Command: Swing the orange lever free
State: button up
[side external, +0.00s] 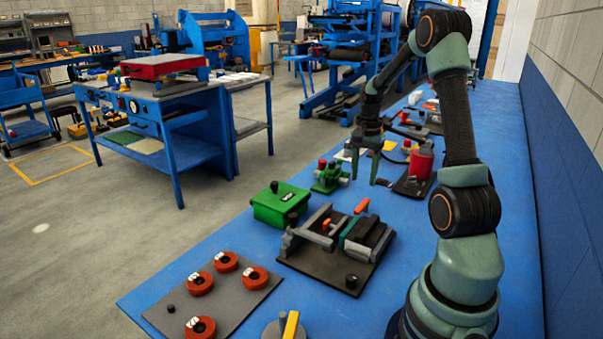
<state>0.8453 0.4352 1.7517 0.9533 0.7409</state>
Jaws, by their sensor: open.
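An orange lever (361,206) sticks up at a tilt from the back of a dark clamp-like fixture (313,262) on the blue bench. A smaller orange piece (326,225) shows on the fixture's grey bar. My gripper (365,178) points down above the bench, behind the lever in this view. Its fingers are apart with nothing seen between them. It looks clear of the lever, but the exact gap cannot be told.
A green box (280,204) and a small green device (329,177) stand left of the gripper. A red cylinder (420,163) on a dark base stands right of it. A grey plate (165,318) with several red rings lies in front. Bare blue bench (215,240) shows at the left edge.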

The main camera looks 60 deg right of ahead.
notch_tip(320, 180, up, 4)
jog(key=shift+f, duration=0.1)
dwell(0.4)
jog(key=w+a+r+n+t, duration=0.1)
jog(key=w+a+r+n, duration=0.35)
jog(key=a, duration=0.45)
jog(key=s+a+r+n+t, duration=0.2)
jog(key=a+n, duration=0.5)
jog(key=a, duration=0.4)
jog(key=s+a+r+n+t, duration=0.2)
jog(key=a+n, duration=0.4)
jog(key=a, duration=0.6)
jog(key=shift+s+a+r+n+t, duration=0.15)
jog(key=shift+s+r+n+t, duration=0.2)
jog(key=shift+r, duration=0.1)
